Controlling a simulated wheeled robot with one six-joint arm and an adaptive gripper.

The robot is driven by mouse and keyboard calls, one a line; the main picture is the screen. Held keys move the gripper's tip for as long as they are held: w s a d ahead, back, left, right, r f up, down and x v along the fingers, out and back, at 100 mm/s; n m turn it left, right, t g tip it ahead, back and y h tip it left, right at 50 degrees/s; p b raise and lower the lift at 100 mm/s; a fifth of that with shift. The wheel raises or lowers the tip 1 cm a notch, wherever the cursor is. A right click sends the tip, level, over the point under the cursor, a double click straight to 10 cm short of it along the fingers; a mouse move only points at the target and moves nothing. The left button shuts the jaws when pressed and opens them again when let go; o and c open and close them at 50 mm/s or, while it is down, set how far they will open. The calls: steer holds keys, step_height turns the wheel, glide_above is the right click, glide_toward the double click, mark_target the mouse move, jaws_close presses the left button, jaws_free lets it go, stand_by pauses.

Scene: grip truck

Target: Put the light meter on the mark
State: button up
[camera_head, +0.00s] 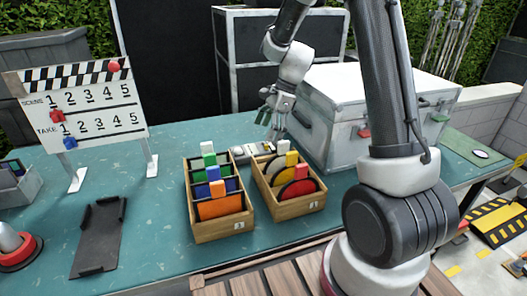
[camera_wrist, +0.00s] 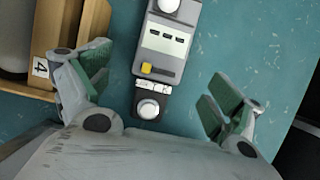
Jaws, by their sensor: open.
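The light meter (camera_wrist: 160,55) is a grey device with a display, a yellow button and a dark end with a round white knob. It lies flat on the teal table between my open fingers in the wrist view. In the head view a pale device, which looks like the meter (camera_head: 243,152), shows behind the wooden boxes, partly hidden. My gripper (camera_head: 271,112) is over it, fingers down; in the wrist view its green-padded fingers (camera_wrist: 160,82) are spread and empty. A green mat with a white oval (camera_head: 480,153) lies at the table's right end; I cannot tell if it is the mark.
Two wooden boxes (camera_head: 222,232) (camera_head: 301,208) of coloured cards stand in front of the meter. A box edge (camera_wrist: 92,30) is close to my left finger. A white case (camera_head: 330,120) stands right. A slate board (camera_head: 85,108), black holder (camera_head: 97,240) and red-based object (camera_head: 18,254) are left.

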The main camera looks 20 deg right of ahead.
mark_target(259, 148)
steer(key=shift+x, duration=3.35)
steer(key=shift+c, duration=0.4)
